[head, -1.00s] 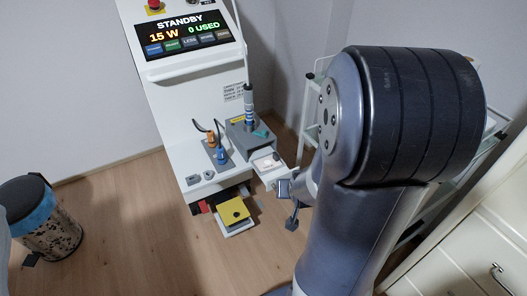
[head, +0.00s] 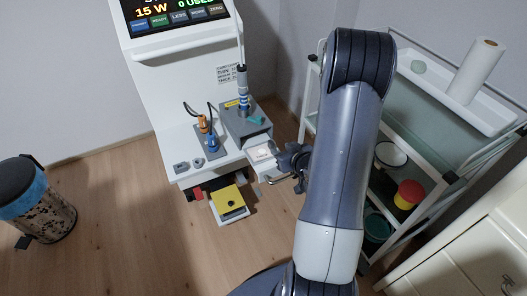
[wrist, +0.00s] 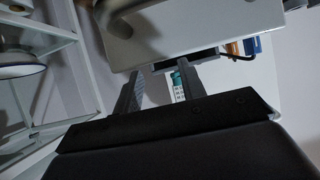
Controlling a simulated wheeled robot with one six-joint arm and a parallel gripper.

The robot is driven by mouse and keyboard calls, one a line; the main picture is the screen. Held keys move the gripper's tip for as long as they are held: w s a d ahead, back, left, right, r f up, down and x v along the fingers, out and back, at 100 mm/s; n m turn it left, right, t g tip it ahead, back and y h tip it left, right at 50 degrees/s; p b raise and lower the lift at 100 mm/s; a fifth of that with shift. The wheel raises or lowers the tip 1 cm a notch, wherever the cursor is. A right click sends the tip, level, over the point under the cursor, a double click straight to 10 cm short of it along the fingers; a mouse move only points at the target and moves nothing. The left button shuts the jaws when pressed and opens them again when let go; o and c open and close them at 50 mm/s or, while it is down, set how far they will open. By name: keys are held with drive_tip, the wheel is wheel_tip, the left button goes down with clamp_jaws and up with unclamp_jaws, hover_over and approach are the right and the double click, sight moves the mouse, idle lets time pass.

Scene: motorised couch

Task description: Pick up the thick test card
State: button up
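A small white card with dark marks (head: 262,153) lies in the pulled-out white drawer (head: 268,172) of the machine; I cannot read it surely as the thick one. My gripper (head: 284,160) is at the right side of this drawer, close to the card. In the wrist view my gripper (wrist: 158,78) has its two dark fingers apart with nothing held between them. The pale drawer front with its curved handle (wrist: 135,12) fills the top of that view, beyond the fingertips.
The white machine (head: 185,75) carries a blue-banded handpiece (head: 242,88) and orange and blue connectors (head: 212,143) beside the drawer. A yellow pedal (head: 228,198) is below. A shelved trolley (head: 440,130) stands close on the right. A bin (head: 38,205) is at far left; the floor between is clear.

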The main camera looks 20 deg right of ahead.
sight(273, 144)
drive_tip(key=x, duration=0.5)
drive_tip(key=shift+w+a+r, duration=0.1)
drive_tip(key=shift+w+a, duration=0.15)
drive_tip(key=shift+w, duration=0.2)
clamp_jaws()
